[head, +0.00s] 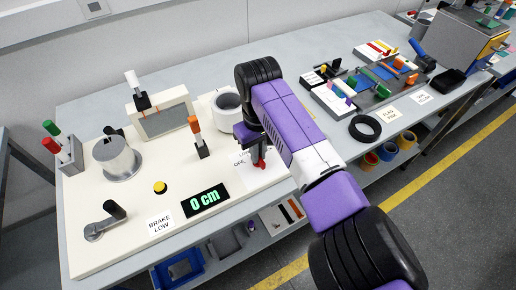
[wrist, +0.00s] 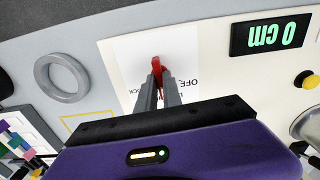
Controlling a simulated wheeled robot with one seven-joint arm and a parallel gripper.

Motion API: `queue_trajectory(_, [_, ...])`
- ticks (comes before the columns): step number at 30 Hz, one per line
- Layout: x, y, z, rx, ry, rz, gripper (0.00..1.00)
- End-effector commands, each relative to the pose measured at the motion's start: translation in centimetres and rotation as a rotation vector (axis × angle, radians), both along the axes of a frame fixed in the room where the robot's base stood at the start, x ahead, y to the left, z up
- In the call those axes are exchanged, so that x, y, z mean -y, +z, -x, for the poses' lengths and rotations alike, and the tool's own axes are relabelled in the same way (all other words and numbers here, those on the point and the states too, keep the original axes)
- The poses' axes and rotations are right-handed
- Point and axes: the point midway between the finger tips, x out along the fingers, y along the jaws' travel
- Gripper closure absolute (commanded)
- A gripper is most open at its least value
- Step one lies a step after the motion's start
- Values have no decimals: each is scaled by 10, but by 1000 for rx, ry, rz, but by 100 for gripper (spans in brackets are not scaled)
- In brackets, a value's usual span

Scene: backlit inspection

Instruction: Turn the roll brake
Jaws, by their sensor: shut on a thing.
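My gripper (head: 260,150) is shut on a red handle (head: 260,162) that stands on a white card with partly hidden lettering, "OFF" among it. In the wrist view the two grey fingertips (wrist: 158,82) close around the red handle (wrist: 158,64). A lever with a black grip on a round grey hub (head: 94,232) sits at the near left corner of the cream board, apart from my gripper. A card reading "BRAKE LOW" (head: 160,223) lies beside it. My arm hides part of the card under the red handle.
The cream board (head: 135,245) also carries a display reading "0 cm" (head: 205,201), a yellow button (head: 160,187), a metal roll (head: 117,160), an orange-topped lever (head: 197,133) and a light cup (head: 227,105). A black ring (head: 365,128) and tool trays lie to the right.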

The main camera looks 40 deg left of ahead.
Motion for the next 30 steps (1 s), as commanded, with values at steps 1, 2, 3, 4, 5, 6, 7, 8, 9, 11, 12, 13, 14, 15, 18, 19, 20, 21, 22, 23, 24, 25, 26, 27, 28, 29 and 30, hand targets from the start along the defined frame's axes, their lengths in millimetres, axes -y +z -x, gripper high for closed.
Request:
queue_trajectory(1, [-1,3,2,-4,-44,-1,100])
queue_trajectory(2, [-1,3,2,-3,-73,-1,100])
queue_trajectory(3, [-1,4,1,-3,-111,-1,100])
queue_trajectory(4, [-1,4,1,-3,-141,-1,100])
queue_trajectory(5, [-1,4,1,-3,-168,-1,100])
queue_trajectory(6, [-1,3,1,-3,-206,-1,100])
queue_trajectory(7, [-1,3,2,-3,-235,-1,100])
queue_trajectory(8, [-1,3,1,-3,-264,-1,100])
queue_trajectory(9, [-1,3,1,-2,-303,0,100])
queue_trajectory(11, [-1,3,1,-2,-358,0,100])
queue_trajectory(12, [-1,3,1,-2,-397,0,100])
queue_trajectory(13, [-1,3,1,-2,-426,0,100])
queue_trajectory(14, [-1,3,1,-2,-454,0,100])
queue_trajectory(15, [-1,3,1,-2,-492,0,100])
queue_trajectory(18, [-1,3,1,-2,-588,0,100])
queue_trajectory(19, [-1,3,0,-1,-616,0,100])
queue_trajectory(20, [-1,3,1,-1,-644,-1,100])
queue_trajectory(21, [-1,3,1,0,-680,-1,100])
queue_trajectory(22, [-1,3,1,0,-708,-1,100])
queue_trajectory(23, [-1,3,1,-1,-735,-1,100])
queue_trajectory(24, [-1,2,0,0,-771,-1,100])
queue_trajectory(25, [-1,2,0,0,-796,-1,100])
queue_trajectory(26, [-1,2,0,0,-820,-1,100])
queue_trajectory(27, [-1,2,0,0,-852,-1,100])
queue_trajectory(28, [-1,2,0,1,-875,-1,100])
queue_trajectory(29, [-1,2,0,0,-896,-1,100])
queue_trajectory(30, [-1,2,0,0,-924,-3,100])
